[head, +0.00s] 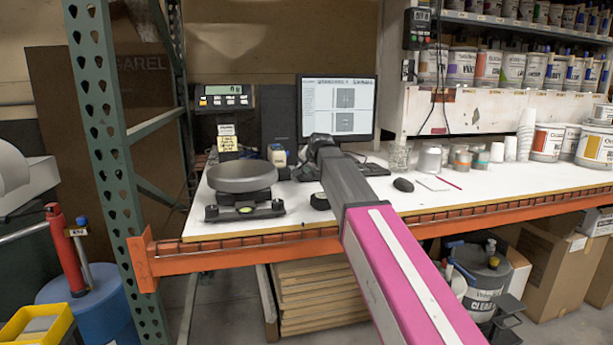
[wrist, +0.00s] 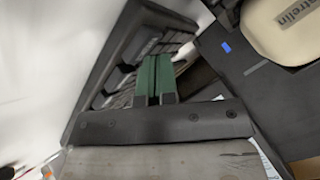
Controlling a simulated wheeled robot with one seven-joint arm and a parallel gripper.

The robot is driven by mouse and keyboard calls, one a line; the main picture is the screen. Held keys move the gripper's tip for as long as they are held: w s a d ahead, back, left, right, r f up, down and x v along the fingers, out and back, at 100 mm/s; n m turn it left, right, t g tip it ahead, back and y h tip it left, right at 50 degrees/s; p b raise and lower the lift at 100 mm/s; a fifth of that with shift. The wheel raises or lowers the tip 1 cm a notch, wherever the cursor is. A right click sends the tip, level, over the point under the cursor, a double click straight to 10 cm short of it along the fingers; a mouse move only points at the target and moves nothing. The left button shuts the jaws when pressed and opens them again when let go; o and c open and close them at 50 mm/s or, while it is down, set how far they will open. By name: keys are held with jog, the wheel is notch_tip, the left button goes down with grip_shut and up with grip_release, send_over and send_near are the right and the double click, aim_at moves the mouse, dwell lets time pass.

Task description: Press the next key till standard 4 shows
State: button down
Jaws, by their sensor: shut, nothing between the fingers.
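The monitor (head: 338,108) stands at the back of the bench, lit, with two grey boxes on a white page; its text is too small to read. A black keyboard (head: 369,166) lies in front of it, partly hidden by my arm. In the wrist view, a dark keyboard-like block with rows of keys (wrist: 127,72) stands tilted beside my gripper (wrist: 155,72). The green fingers are shut together and empty, with their tips close over the keys; I cannot tell whether they touch. In the head view my arm hides the fingertips.
A scale with a round grey pan (head: 242,176) stands left of my arm, its display (head: 223,98) behind. A mouse (head: 403,185), cups and paint cans (head: 547,142) lie to the right. A cream container (wrist: 284,27) is close on the right in the wrist view.

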aim_at(308, 175)
dwell(0.4)
jog(key=shift+r, duration=0.7)
jog(key=shift+r, duration=0.15)
jog(key=shift+r, duration=2.35)
